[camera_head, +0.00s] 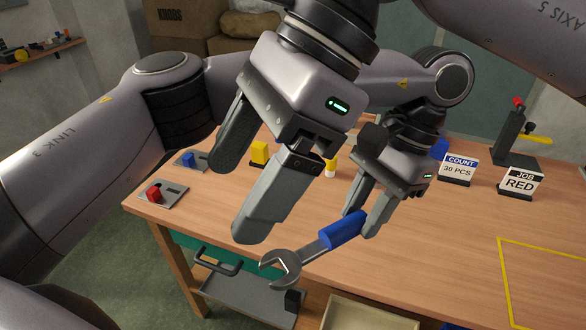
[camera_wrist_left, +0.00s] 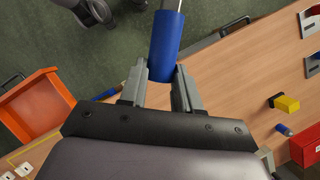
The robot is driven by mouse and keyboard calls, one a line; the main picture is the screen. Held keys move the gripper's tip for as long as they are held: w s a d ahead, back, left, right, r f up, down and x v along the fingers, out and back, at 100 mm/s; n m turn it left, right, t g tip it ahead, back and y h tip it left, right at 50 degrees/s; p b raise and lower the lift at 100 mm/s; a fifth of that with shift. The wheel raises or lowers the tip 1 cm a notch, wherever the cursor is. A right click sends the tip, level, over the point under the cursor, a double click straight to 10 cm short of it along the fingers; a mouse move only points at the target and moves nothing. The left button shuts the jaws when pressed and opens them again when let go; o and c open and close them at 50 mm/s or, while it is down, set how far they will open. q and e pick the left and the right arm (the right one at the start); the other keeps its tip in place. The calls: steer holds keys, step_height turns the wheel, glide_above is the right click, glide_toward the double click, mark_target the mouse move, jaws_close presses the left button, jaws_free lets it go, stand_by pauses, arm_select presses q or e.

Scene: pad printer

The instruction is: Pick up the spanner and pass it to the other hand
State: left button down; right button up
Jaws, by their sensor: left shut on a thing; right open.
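The spanner (camera_head: 312,250) has a blue handle and a grey open-ended metal head. My left gripper (camera_head: 360,217), further right in the head view, is shut on the blue handle and holds the spanner at the table's front edge. The spanner's head points to the lower left. In the left wrist view the blue handle (camera_wrist_left: 166,45) sits between the fingers (camera_wrist_left: 160,85); the spanner's head is out of frame. My right gripper (camera_head: 240,195) is open and empty, its fingers spread. In the head view it appears above and left of the spanner's head, apart from it.
The wooden table (camera_head: 440,230) carries a COUNT sign (camera_head: 458,168), a JOB RED sign (camera_head: 520,182), a yellow block (camera_head: 260,153) and small plates with a red piece (camera_head: 154,194) and a blue piece (camera_head: 188,159). A drawer with a dark handle (camera_head: 218,262) is below. The table's right side has free room.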

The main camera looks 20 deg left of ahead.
mark_target(293, 257)
steer(key=w+d+f+t+h, duration=0.1)
steer(key=f, duration=0.3)
steer(key=w+f+n+t+h, duration=0.1)
steer(key=f+t+h, duration=0.1)
steer(key=f, duration=0.3)
steer(key=w+d+f+t+h, duration=0.1)
steer(key=w+f+h, duration=0.1)
steer(key=f, duration=0.3)
steer(key=shift+d+f+n+t, duration=0.25)
steer(key=shift+d+n+t, duration=0.05)
steer(key=shift+n+t, duration=0.1)
steer(key=c, duration=1.2)
arm_select(q)
steer(key=c, duration=0.7)
jaws_free()
steer(key=shift+r, duration=0.1)
